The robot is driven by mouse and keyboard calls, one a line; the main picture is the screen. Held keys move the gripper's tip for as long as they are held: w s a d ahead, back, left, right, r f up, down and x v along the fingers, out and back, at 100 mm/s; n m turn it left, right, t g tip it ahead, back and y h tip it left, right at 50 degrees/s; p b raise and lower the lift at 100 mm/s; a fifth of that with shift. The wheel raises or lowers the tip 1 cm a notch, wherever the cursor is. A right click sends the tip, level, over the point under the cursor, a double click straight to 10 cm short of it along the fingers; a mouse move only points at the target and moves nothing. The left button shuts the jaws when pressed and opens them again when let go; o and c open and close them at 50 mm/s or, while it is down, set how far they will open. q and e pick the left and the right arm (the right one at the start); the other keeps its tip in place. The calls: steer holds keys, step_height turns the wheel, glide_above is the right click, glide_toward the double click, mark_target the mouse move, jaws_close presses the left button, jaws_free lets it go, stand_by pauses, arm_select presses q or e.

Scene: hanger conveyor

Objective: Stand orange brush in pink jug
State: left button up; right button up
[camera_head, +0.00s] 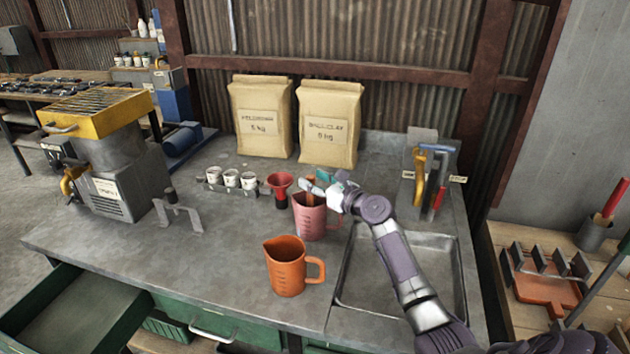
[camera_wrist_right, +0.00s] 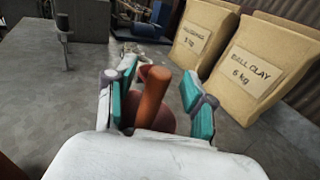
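The pink jug (camera_head: 311,220) stands on the grey workbench, left of the sink. The orange brush (camera_head: 310,188) rises from the jug's mouth with its handle up; its lower part is hidden inside or behind the jug. My right gripper (camera_head: 317,187) is just above the jug. In the right wrist view the gripper (camera_wrist_right: 162,98) has its teal pads spread apart, with the brush handle (camera_wrist_right: 152,96) between them. The handle is close to the left pad, with a clear gap to the right pad. My left gripper is out of view.
An orange jug (camera_head: 287,267) stands in front of the pink jug. A red funnel (camera_head: 280,187) and several small white cups (camera_head: 231,178) are to the left. Two paper bags (camera_head: 329,125) stand behind. The sink (camera_head: 440,262) lies to the right.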

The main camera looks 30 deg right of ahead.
steer(key=shift+s, duration=0.15)
steer(key=s+d, duration=0.2)
steer(key=s, duration=0.9)
steer(key=shift+s+r, duration=0.2)
steer(key=shift+s, duration=0.1)
stand_by(0.4)
